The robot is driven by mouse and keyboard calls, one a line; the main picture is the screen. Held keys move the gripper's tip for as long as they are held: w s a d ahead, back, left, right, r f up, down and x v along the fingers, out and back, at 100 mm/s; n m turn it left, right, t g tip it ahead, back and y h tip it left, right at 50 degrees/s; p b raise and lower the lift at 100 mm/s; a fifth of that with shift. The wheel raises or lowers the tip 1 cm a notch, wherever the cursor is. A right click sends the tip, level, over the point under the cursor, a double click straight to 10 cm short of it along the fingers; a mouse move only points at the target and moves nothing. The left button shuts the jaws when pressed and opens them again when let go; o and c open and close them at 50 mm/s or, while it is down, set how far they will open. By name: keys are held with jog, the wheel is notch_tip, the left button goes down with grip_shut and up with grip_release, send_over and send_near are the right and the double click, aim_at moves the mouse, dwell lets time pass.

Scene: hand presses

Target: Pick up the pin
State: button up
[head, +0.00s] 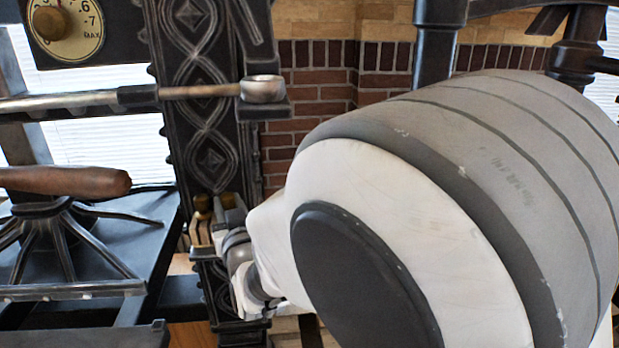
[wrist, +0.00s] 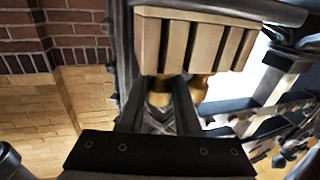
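Two rounded gold-brown pieces, a left one (head: 202,205) and a right one (head: 227,201), stand close together at the press's dark column; I cannot tell which is the pin. In the wrist view, which looks upside down, a left gold piece (wrist: 160,92) and a right one (wrist: 197,86) meet a grooved tan block (wrist: 193,42). My gripper (head: 224,226) is right beside these pieces in the head view, partly hidden by my own arm.
The ornate dark press column (head: 205,120) rises behind my gripper. A metal cup-ended rod (head: 263,90) crosses it higher up. A wooden handle (head: 65,181) and a round dial (head: 68,28) are at left. A brick wall (head: 310,90) stands behind. My arm fills the right.

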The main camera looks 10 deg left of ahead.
grip_shut()
jog(key=shift+r, duration=0.1)
jog(key=shift+r, duration=0.2)
jog(key=r, duration=0.2)
jog(key=d+r, duration=0.1)
jog(key=r, duration=0.1)
jog(key=d+r+p, duration=0.2)
jog(key=d+r, duration=0.8)
jog(key=r, duration=0.2)
jog(key=shift+w+d, duration=0.15)
jog(key=shift+d, duration=0.15)
dwell(0.8)
